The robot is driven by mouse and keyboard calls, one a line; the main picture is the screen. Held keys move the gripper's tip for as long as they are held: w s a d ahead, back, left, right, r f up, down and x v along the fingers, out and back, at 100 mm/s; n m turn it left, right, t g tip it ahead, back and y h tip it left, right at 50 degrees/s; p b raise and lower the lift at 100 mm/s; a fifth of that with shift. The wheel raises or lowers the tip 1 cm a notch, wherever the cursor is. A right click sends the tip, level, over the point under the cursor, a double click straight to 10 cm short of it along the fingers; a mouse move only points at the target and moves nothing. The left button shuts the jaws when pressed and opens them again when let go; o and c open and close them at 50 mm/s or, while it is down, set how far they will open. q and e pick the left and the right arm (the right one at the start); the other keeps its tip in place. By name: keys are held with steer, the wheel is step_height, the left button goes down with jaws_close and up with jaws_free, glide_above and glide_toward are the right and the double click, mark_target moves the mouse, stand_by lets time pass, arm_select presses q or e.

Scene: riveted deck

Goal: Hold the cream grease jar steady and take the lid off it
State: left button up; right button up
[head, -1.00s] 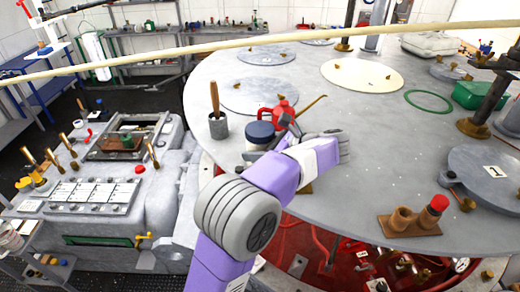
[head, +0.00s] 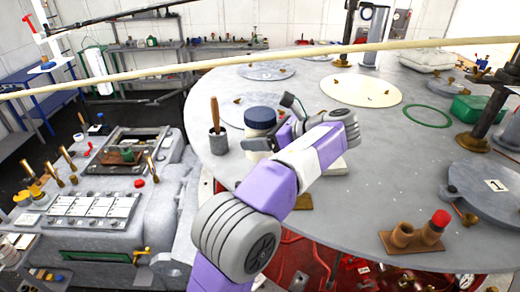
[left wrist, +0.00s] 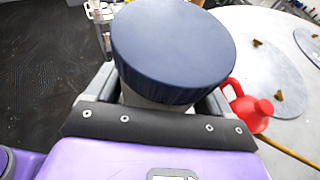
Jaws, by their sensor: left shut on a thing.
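The cream grease jar (head: 256,146) wears its dark blue lid (head: 261,117). It appears upright and raised above the round grey table, in front of my left arm's hand. My left gripper (head: 281,134) is shut on the jar's body, below the lid. In the left wrist view, the lid (left wrist: 172,50) fills the upper middle and hides most of the cream body (left wrist: 145,100) between the fingers. The lid sits on the jar with nothing touching it from above. My right gripper is not in view.
A pot with a wooden-handled brush (head: 218,142) stands left of the jar. A red oil can (left wrist: 248,110) stands close by on the table. A pale rod (head: 250,58) crosses above the table. A brown holder (head: 415,238) stands at right front; the table's middle is clear.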

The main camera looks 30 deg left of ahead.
arm_select(q)
steer(key=shift+r, duration=0.55)
steer(key=o, duration=0.8)
steer(key=shift+c, duration=0.2)
steer(key=c, duration=1.1)
steer(key=shift+c, duration=0.2)
